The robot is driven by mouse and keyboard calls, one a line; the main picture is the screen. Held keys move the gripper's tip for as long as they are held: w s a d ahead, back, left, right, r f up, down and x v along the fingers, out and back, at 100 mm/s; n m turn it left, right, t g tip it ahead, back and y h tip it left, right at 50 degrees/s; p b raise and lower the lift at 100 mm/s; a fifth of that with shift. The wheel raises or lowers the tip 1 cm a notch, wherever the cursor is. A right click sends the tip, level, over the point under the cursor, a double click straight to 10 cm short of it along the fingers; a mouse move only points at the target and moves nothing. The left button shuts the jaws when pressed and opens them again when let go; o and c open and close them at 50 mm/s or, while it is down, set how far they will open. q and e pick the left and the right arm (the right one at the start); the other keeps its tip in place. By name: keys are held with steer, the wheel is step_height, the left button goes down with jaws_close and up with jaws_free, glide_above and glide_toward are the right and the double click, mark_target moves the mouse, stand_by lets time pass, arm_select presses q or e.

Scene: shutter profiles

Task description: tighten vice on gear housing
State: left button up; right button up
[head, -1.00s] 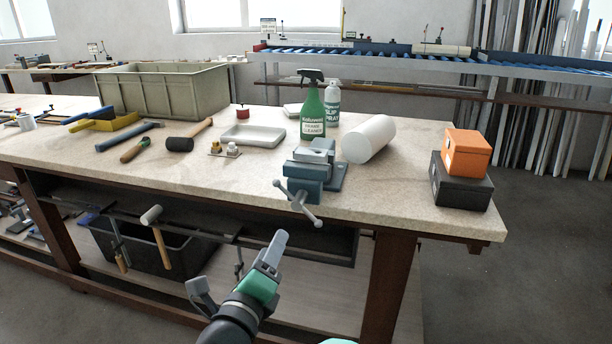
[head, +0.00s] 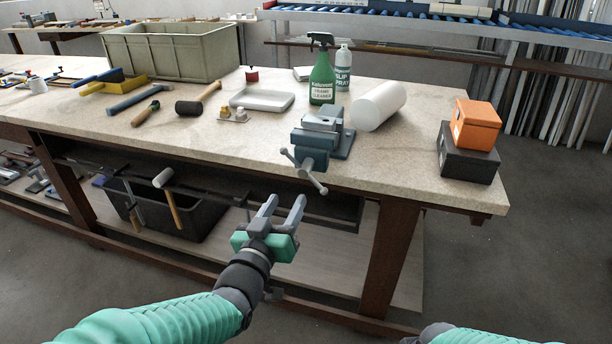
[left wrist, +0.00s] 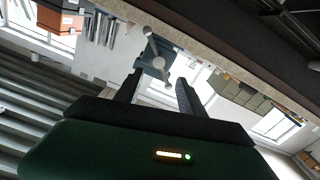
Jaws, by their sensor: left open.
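The blue-grey vice (head: 311,140) stands at the front edge of the workbench (head: 420,178). Its grey bar handle (head: 304,172) hangs tilted over the edge. A lighter grey block (head: 322,117) sits at the vice's jaws; I cannot tell whether it is the gear housing. My left gripper (head: 283,205) is open and empty, in front of the bench and below and left of the handle, apart from it. In the left wrist view the vice (left wrist: 153,69) and its handle (left wrist: 150,46) show beyond my open fingers (left wrist: 157,88). My right gripper is out of view.
Orange (head: 476,124) and black (head: 466,160) boxes are at the right. Bench top between vice and boxes is clear.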

mark_target(301, 179)
arm_select(q)
steer(key=b+x, duration=0.1)
steer(key=x, duration=1.1)
steer(key=shift+f, duration=0.1)
steer(key=shift+s, duration=0.1)
steer(key=shift+d, duration=0.1)
steer(key=shift+c, duration=0.2)
jaws_close()
steer(key=shift+f+b, duration=0.15)
steer(key=shift+b, duration=0.15)
